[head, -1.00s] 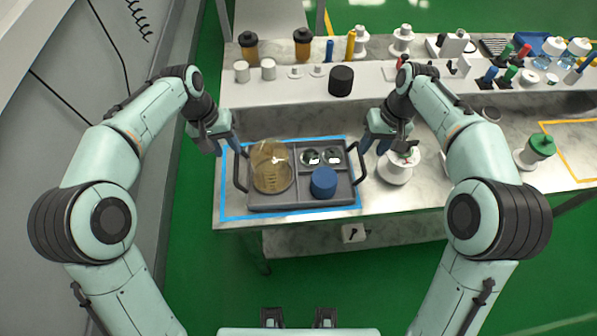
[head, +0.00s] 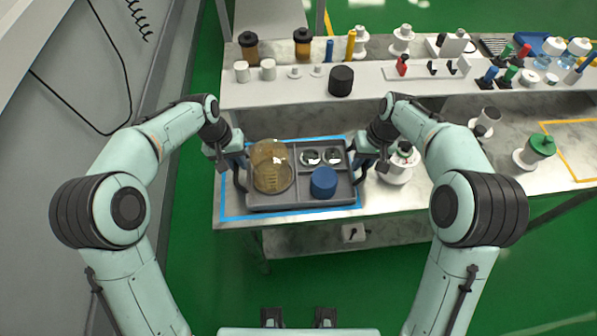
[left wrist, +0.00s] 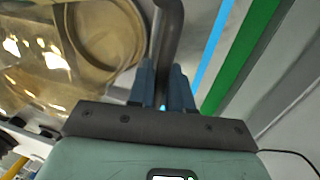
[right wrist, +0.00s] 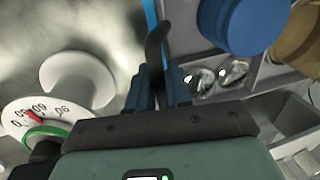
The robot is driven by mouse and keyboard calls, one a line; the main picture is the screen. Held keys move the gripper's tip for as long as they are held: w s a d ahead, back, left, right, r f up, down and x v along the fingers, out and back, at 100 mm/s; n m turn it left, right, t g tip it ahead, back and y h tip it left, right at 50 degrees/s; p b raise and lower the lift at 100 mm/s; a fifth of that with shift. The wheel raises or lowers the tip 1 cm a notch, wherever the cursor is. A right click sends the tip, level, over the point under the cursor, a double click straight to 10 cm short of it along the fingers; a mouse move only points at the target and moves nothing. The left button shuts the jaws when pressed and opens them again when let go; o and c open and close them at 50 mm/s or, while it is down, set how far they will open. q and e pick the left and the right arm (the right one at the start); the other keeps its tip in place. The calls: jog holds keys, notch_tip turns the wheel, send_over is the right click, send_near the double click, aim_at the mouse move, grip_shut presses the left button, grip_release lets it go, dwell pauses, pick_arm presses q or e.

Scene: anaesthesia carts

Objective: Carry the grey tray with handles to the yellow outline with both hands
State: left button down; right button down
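The grey tray (head: 300,206) rests on the bench inside a blue outline (head: 232,217). It holds amber round dishes (head: 272,176), a blue cylinder (head: 323,182) and two small glassy round items (head: 321,157). My left gripper (head: 238,165) is at the tray's left handle, which runs between its fingers in the left wrist view (left wrist: 164,85). My right gripper (head: 361,165) is at the right handle, also between the fingers in the right wrist view (right wrist: 158,88). Both appear closed on the handles. The yellow outline (head: 562,152) is on the bench at the far right.
A white scale with a dial (head: 396,170) stands close beside my right gripper. A green-capped container (head: 537,148) stands between it and the yellow outline. A grey cylinder on a white base (head: 487,119) is further back. A raised shelf (head: 430,83) with bottles runs behind.

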pick_arm(q)
jog(key=shift+r, duration=0.15)
pick_arm(e)
jog(key=shift+r, duration=0.1)
